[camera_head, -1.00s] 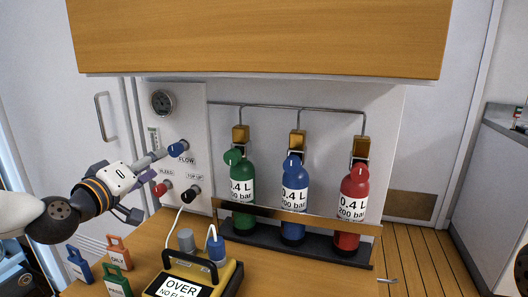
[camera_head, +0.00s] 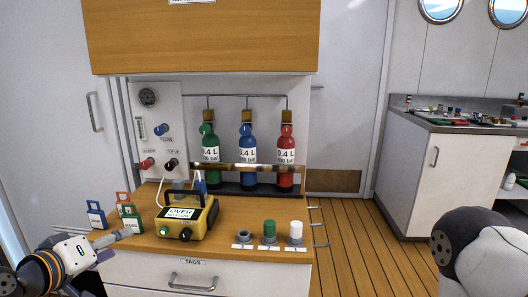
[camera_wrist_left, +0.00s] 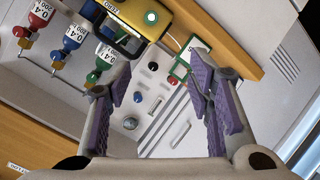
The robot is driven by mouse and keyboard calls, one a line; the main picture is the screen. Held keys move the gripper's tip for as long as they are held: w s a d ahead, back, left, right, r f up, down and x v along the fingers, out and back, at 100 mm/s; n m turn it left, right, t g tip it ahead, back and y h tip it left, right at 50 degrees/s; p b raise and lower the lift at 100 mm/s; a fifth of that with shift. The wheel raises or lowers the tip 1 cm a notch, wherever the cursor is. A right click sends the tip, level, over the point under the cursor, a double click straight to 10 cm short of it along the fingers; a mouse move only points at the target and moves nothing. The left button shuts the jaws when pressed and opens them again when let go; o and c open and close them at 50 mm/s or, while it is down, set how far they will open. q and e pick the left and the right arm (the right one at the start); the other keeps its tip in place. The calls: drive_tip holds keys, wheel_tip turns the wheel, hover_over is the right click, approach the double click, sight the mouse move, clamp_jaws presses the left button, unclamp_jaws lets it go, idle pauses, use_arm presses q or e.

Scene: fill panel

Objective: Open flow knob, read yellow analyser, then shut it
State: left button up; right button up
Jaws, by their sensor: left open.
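The blue flow knob (camera_head: 161,130) is on the white panel at the left of the cabinet, and nothing touches it. Its setting is too small to tell. It also shows in the wrist view (camera_wrist_left: 138,97). The yellow analyser (camera_head: 204,219) stands on the wooden counter; its display (camera_head: 181,212) reads OVER, with a smaller line I cannot read. Its yellow case also shows in the wrist view (camera_wrist_left: 149,17). My left gripper (camera_head: 119,243) is open and empty, low at the left by the tags, away from the knob. Its purple-padded fingers are spread wide in the wrist view (camera_wrist_left: 163,85). My right gripper is out of view.
Red (camera_head: 147,163) and black (camera_head: 171,164) knobs sit below the flow knob. Green (camera_head: 210,147), blue (camera_head: 247,148) and red (camera_head: 286,148) bottles stand behind a rail. Tags, including a green one (camera_head: 130,220), stand at the counter's left. Caps (camera_head: 269,230) line the front.

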use_arm(q)
drive_tip(key=s+d+f+m+g, duration=0.1)
drive_tip(key=s+d+f+g, duration=0.25)
drive_tip(key=s+f, duration=0.45)
drive_tip(key=s+d+f+m+g, duration=0.25)
drive_tip(key=s+f+g, duration=0.2)
drive_tip(key=f, duration=0.55)
drive_tip(key=s+d+f+m+g+y, duration=0.1)
drive_tip(key=s+f+g, duration=0.2)
drive_tip(key=s, duration=1)
drive_tip(key=s+d+f+m+g, duration=0.1)
drive_tip(key=s+f+g, duration=0.2)
drive_tip(key=s, duration=1)
wheel_tip(320, 180, down, 3)
drive_tip(key=shift+s+d+r+g+y, duration=0.1)
drive_tip(key=shift+s+d+g+y, duration=0.05)
drive_tip(key=shift+d+g+y, duration=0.25)
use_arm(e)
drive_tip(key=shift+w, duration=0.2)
